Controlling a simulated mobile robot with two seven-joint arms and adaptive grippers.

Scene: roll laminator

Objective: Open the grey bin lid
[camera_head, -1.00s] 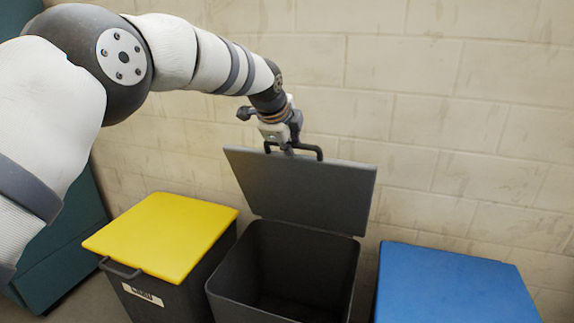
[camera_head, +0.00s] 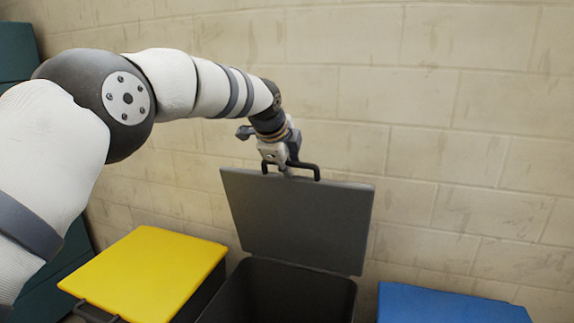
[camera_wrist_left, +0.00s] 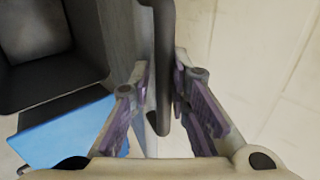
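The grey bin lid (camera_head: 297,222) stands raised and steep above the open grey bin (camera_head: 290,288), with its hinge edge at the bin's back rim. A dark bar handle (camera_head: 316,171) sticks out at the lid's top edge. My left gripper (camera_head: 287,168) is at this handle. In the left wrist view the handle (camera_wrist_left: 163,30) runs between the two fingers (camera_wrist_left: 162,85), whose purple pads close in on it from both sides. The lid's grey edge (camera_wrist_left: 118,35) is beside the left finger. My right gripper is not in view.
A bin with a yellow lid (camera_head: 150,275) stands to the left, and one with a blue lid (camera_head: 450,305) to the right; both are shut. A pale block wall (camera_head: 440,130) is close behind. A dark green unit (camera_head: 50,275) is at the far left.

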